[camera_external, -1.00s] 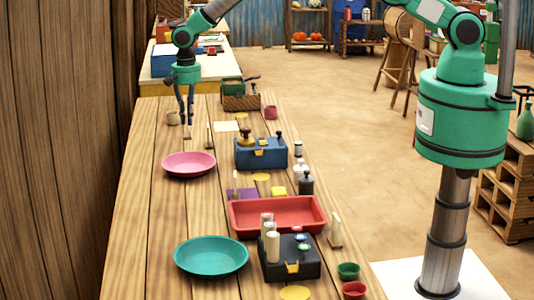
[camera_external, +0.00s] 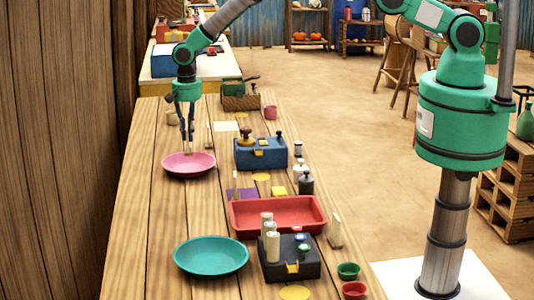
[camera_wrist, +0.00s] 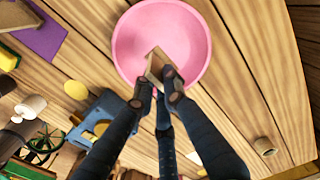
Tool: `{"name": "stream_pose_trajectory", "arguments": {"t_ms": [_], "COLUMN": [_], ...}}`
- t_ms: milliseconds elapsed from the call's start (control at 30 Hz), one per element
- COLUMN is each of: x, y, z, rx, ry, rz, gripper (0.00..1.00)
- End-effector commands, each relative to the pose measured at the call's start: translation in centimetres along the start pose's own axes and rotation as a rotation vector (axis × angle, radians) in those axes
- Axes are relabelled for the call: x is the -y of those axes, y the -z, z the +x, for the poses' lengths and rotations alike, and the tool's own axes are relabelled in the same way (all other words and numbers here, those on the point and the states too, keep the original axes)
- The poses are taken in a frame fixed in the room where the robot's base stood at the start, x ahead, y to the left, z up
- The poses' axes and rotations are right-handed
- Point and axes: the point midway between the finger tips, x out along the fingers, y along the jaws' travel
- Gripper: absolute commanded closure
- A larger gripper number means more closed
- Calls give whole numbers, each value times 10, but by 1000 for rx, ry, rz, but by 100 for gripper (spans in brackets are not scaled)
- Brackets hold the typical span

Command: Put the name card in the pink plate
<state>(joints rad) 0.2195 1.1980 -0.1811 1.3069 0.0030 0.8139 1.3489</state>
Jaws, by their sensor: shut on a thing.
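The pink plate (camera_external: 178,166) lies on the wooden table, left of the blue balance box. It also shows in the wrist view (camera_wrist: 135,22). My gripper (camera_external: 188,150) is over the plate in the external view. In the wrist view my gripper (camera_wrist: 160,95) is shut on the name card (camera_wrist: 154,63), a small tan wooden piece. The card overlaps the plate's inside in that view. I cannot tell whether it touches the plate. In the external view the card is too small to make out clearly.
A blue box with weights (camera_external: 262,153) stands right of the plate. A red tray (camera_external: 270,216), a teal plate (camera_external: 210,258) and a dark box (camera_external: 292,262) are nearer the camera. The table's left side is clear.

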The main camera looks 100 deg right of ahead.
Motion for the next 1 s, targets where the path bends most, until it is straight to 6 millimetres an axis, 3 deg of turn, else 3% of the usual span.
{"name": "stream_pose_trajectory", "arguments": {"t_ms": [500,1000], "x": [0,0], "y": [0,0], "z": [43,52], "rx": [0,0], "ry": [0,0], "rz": [0,0], "gripper": [100,100]}}
